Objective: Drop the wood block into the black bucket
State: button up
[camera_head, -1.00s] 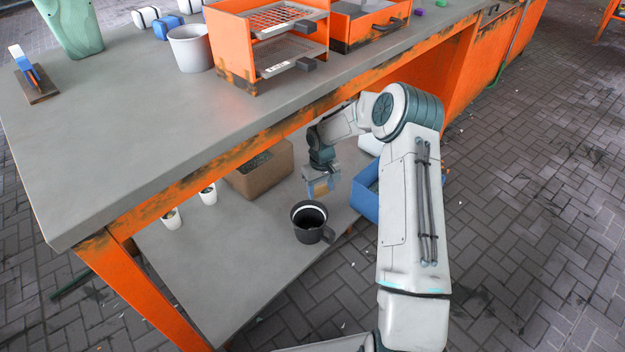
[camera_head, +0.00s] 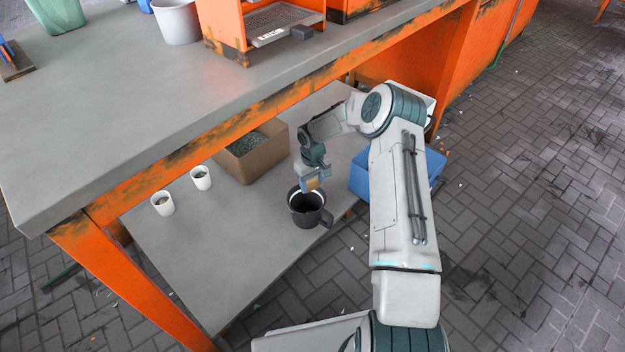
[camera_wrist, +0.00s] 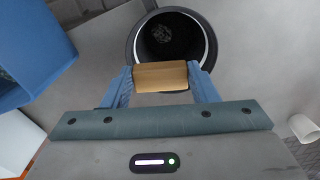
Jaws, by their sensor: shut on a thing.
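The wood block (camera_wrist: 160,76) is tan and is held between the blue fingers of my gripper (camera_wrist: 163,84) in the wrist view. In the head view my gripper (camera_head: 313,182) is small, with the tan block (camera_head: 312,184) between its fingers. The black bucket (camera_head: 308,218) stands upright on the lower shelf, with a handle on its right side. The block is above the bucket's back rim in the head view. In the wrist view the bucket (camera_wrist: 212,45) opens just beyond the block, which overlaps its near rim. Some rubble-like texture shows at the bucket's bottom.
A cardboard box (camera_head: 243,166) with grainy contents is behind and left of the bucket. A blue crate (camera_head: 368,182) stands to the right. Two white cups (camera_head: 163,204) are at the left of the shelf (camera_head: 215,270). The orange-edged grey tabletop (camera_head: 110,120) overhangs the shelf.

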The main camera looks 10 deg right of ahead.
aim_at(312, 184)
jog(key=shift+f, duration=0.15)
jog(key=o, duration=1)
jog(key=shift+o, duration=0.2)
notch_tip(312, 184, up, 8)
jog(key=p, duration=0.3)
jog(key=shift+f, duration=0.2)
